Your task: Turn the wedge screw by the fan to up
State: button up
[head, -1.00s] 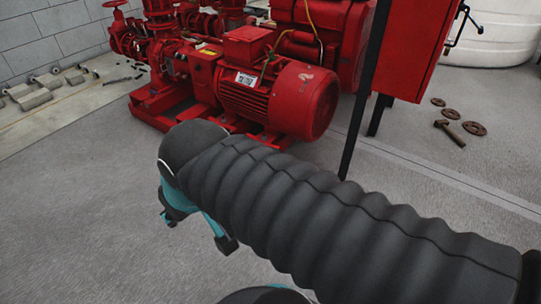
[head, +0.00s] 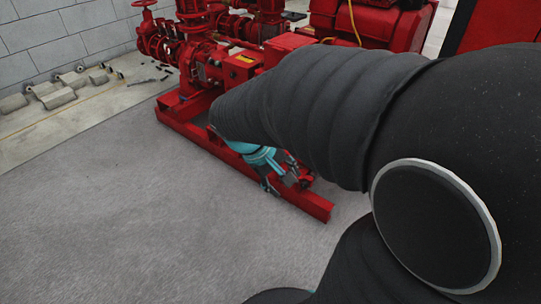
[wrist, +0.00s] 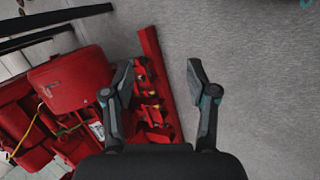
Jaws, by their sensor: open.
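My gripper (head: 282,178) is open and empty. In the head view it sits beside the red base frame (head: 320,207) of the pumpset, partly covered by my arm. In the wrist view my gripper (wrist: 160,68) has its two fingers spread, with the base rail (wrist: 153,75) and floor between and beyond them. The red motor with its rounded fan cover (wrist: 72,78) lies left of the fingers. In the head view my arm hides the fan end. Small red brackets with yellowish spots (wrist: 150,98) show by the left finger. I cannot make out the wedge screw or its setting.
Red pipework with a handwheel (head: 143,4) stands at the back left. Grey blocks (head: 60,90) lie by the wall. The grey floor (head: 130,220) left of the frame is clear. Dark bars (wrist: 50,30) cross the wrist view's upper left.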

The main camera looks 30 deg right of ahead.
aim_at(304, 187)
jog(key=w+d+f+n+g+h, duration=0.1)
jog(key=w+d+f+n+h, duration=0.35)
jog(key=w+d+f, duration=0.35)
jog(key=w+d+f+n+g+h, duration=0.1)
jog(key=w+d+f+n+h, duration=0.2)
jog(key=w+d+f+h, duration=0.5)
jog(key=w+a+f+n+t+y, duration=0.2)
jog(key=f+n+t, duration=0.7)
jog(key=f, duration=1.7)
jog(key=shift+h, duration=0.35)
jog(key=x, duration=1.2)
jog(key=shift+w+a+r+b, duration=0.1)
jog(key=shift+w+b, duration=0.2)
jog(key=shift+w, duration=0.1)
grip_shut()
